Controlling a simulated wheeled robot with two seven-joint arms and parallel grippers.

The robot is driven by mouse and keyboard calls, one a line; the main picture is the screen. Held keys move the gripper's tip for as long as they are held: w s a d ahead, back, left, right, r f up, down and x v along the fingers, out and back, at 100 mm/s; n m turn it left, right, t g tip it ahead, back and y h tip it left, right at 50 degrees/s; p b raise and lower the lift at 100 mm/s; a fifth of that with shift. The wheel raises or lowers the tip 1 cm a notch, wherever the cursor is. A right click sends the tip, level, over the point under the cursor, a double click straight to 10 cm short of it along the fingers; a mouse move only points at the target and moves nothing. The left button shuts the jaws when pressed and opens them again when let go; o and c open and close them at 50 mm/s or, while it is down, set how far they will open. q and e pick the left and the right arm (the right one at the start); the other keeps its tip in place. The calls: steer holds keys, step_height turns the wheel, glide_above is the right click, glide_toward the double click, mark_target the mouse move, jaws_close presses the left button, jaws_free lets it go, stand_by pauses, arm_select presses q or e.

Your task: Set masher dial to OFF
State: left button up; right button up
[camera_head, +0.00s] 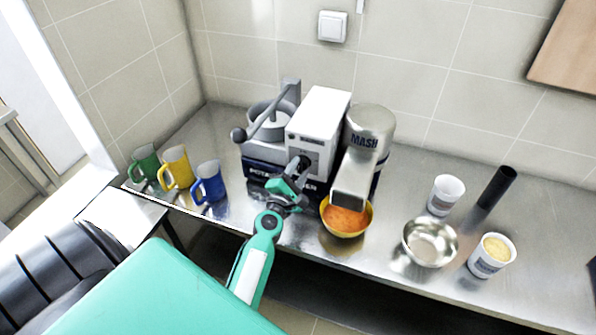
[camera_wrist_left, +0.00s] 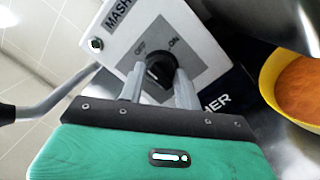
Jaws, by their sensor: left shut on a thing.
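The masher (camera_head: 318,130) is a white and dark-blue machine with a metal hopper and crank on the left and a cylinder marked MASH on the right. Its black dial (camera_wrist_left: 160,70) sits on a grey plate with OFF at the upper left and ON at the upper right in the left wrist view. My left gripper (camera_head: 299,172) is at the machine's front face. In the left wrist view its fingers (camera_wrist_left: 160,85) stand on both sides of the dial, shut on it. The dial's exact pointer direction is hard to tell. My right gripper is not in view.
A yellow bowl (camera_head: 328,225) of orange mash stands under the metal spout. Green, yellow and blue mugs (camera_head: 208,187) stand left. A metal bowl (camera_head: 413,257), two white cups (camera_head: 447,191) and a black cylinder (camera_head: 497,187) stand right on the steel counter (camera_head: 540,245).

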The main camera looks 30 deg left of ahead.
arm_select(q)
steer(key=shift+f, duration=0.15)
steer(key=o, duration=0.9)
steer(key=shift+o, duration=0.2)
steer(key=shift+s, duration=0.1)
steer(key=b+v, duration=0.5)
steer(key=v, duration=0.8)
steer(key=shift+s+d, duration=0.2)
steer(key=shift+s, duration=0.1)
